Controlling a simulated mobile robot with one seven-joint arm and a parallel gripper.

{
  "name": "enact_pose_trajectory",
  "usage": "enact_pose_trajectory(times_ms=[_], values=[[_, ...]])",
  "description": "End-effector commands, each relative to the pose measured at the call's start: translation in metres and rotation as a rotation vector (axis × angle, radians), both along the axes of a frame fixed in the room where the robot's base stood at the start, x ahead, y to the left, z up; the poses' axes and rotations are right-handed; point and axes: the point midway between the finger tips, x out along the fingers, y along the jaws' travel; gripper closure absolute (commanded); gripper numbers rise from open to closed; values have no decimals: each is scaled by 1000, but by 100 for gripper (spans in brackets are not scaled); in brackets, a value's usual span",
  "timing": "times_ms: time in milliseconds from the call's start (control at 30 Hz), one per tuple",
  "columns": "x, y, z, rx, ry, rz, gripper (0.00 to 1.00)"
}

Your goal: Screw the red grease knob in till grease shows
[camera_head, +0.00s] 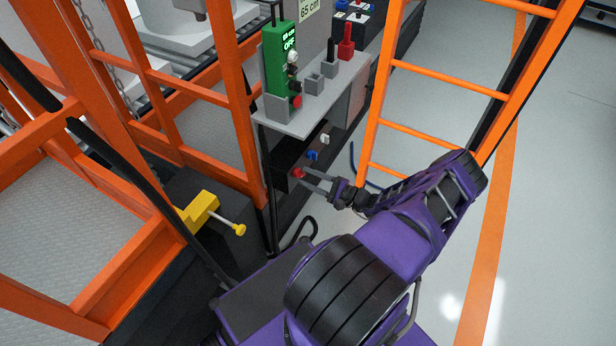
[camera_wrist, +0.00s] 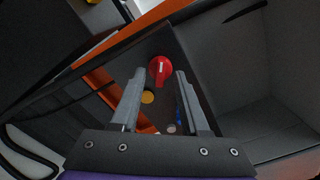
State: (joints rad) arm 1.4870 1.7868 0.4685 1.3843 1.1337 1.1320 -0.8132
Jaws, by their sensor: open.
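The red grease knob (camera_head: 298,173) sits on a dark panel under the grey shelf, lowest and nearest in a row with a blue knob (camera_head: 312,155) and a white knob (camera_head: 325,138). In the wrist view the red knob (camera_wrist: 160,69) has a white mark and lies between and just beyond the two fingertips. My gripper (camera_head: 309,179) is open beside it, its fingers pointing at it. In the wrist view the fingers (camera_wrist: 160,76) are apart with nothing held. A small yellow-orange spot (camera_wrist: 147,97) shows below the knob; I cannot tell what it is.
Above is the grey shelf (camera_head: 305,117) with a green control box (camera_head: 280,65) reading OFF. Orange frame posts (camera_head: 382,90) stand close on the right of the panel. A yellow block with a handle (camera_head: 201,209) is at left.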

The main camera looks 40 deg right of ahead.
Motion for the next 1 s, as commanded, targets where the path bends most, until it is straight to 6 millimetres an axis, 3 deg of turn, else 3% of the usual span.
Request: enact_pose_trajectory(times_ms=[367,600,1000], values=[[6,2,0,0,1,-1,55],[5,2,0,0,1,-1,98],[5,2,-3,37,16,-1,100]])
